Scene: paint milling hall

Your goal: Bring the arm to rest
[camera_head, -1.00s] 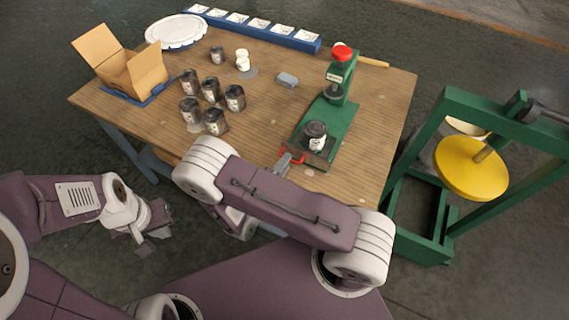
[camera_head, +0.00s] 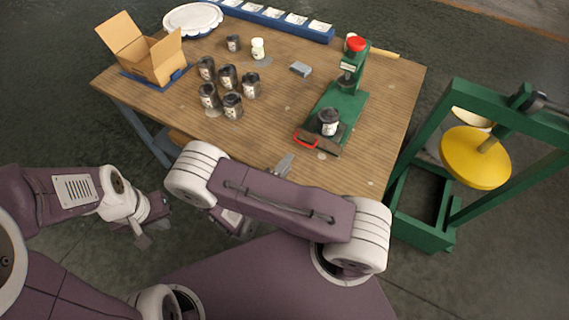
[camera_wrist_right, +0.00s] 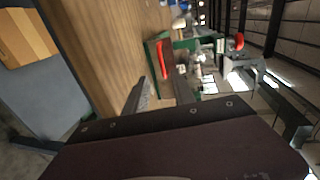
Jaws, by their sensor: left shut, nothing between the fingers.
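My right arm reaches over the table's near edge. Its gripper (camera_head: 283,165) is above the near edge, just short of the green press (camera_head: 350,92) and its red handle (camera_head: 306,138). In the right wrist view, the two fingers (camera_wrist_right: 160,92) stand apart with nothing between them. My left gripper (camera_head: 143,238) hangs over the floor left of the table, shut and empty. A dark can (camera_head: 328,122) with a white label stands on the press base. The red handle also shows in the right wrist view (camera_wrist_right: 164,60), beyond the fingers.
On the wooden table (camera_head: 290,103) stand several dark cans (camera_head: 228,77), a white jar (camera_head: 258,48), a grey block (camera_head: 300,69), an open carton (camera_head: 154,60), a white round lid (camera_head: 193,18) and a blue rack (camera_head: 275,17). A green frame with a yellow disc (camera_head: 475,157) stands right.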

